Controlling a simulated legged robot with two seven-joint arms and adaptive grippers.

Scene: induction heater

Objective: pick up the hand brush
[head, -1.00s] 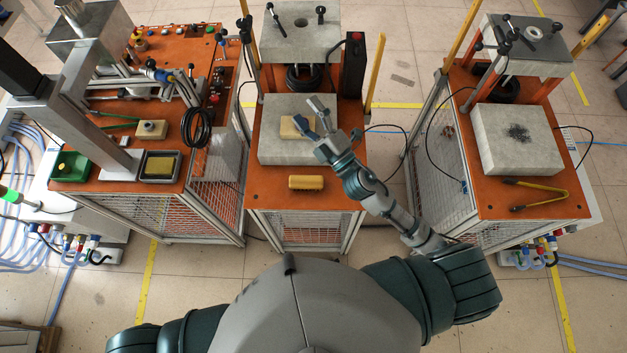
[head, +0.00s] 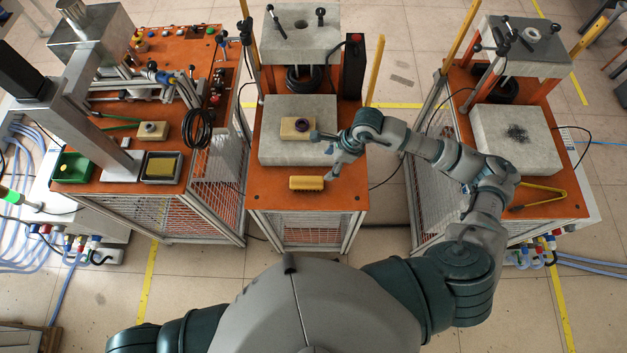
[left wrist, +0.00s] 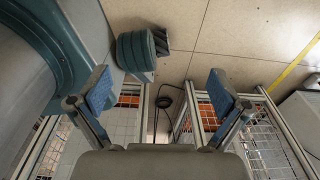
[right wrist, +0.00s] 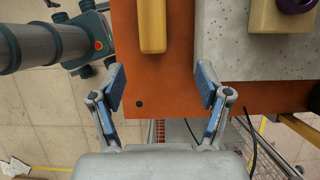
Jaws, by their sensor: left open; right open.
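The yellow hand brush (head: 307,183) lies on the orange top of the middle bench, in front of the grey slab. In the right wrist view part of the brush (right wrist: 152,25) shows at the top, ahead of the fingers and apart from them. My right gripper (head: 325,156) is open and empty, just right of the brush at the slab's front right corner. In the right wrist view its fingers (right wrist: 160,88) are spread wide. My left gripper (left wrist: 160,90) is open and empty in the left wrist view, low beside my body; the head view does not show it.
A beige block with a purple ring (head: 297,128) sits on the grey slab (head: 280,152), close to my right gripper. Yellow tongs (head: 540,193) lie on the right bench. The orange front strip (head: 270,198) around the brush is clear.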

